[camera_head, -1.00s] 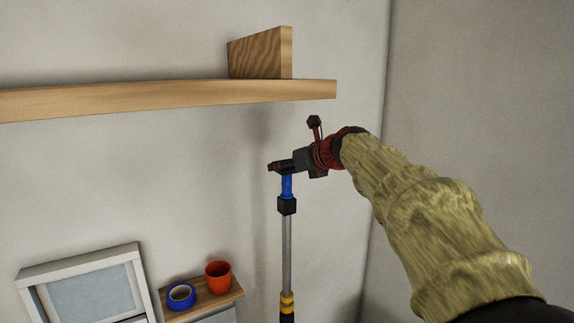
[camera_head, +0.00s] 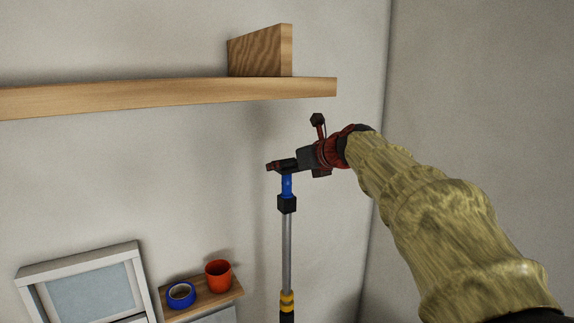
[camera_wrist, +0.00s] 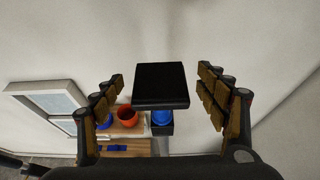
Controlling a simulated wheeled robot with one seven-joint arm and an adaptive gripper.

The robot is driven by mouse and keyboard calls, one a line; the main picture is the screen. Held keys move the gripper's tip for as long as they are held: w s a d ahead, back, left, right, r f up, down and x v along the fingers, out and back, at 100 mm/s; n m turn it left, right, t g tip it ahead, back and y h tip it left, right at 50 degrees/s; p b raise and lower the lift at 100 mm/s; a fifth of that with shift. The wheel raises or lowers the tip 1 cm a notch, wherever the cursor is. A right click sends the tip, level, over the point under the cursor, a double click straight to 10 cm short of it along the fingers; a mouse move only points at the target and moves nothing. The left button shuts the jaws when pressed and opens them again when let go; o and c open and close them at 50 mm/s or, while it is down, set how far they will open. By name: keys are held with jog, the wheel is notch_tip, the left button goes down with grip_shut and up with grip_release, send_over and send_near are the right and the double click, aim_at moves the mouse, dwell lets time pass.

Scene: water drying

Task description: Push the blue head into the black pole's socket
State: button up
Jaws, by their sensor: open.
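The blue head (camera_head: 287,186) stands upright at the black socket (camera_head: 287,204) on top of the pole (camera_head: 287,252). How deep it sits in the socket I cannot tell. My gripper (camera_head: 280,166) is at the top of the blue head, reaching in from the right. In the wrist view my gripper (camera_wrist: 160,75) is open, with its fingers apart on either side of a black block (camera_wrist: 160,86). The blue head (camera_wrist: 163,118) shows just below that block, partly hidden by it, with the dark socket (camera_wrist: 160,129) under it.
A wooden shelf (camera_head: 170,94) with an upright board (camera_head: 260,52) is on the wall above my gripper. A red cup (camera_head: 218,275) and a blue ring (camera_head: 181,295) rest on a small wooden ledge (camera_head: 205,302) at lower left, beside a framed panel (camera_head: 90,290). A wall corner lies to the right.

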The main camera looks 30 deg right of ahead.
jog(key=v, duration=1)
jog(key=shift+s, duration=0.35)
jog(key=shift+r, duration=0.15)
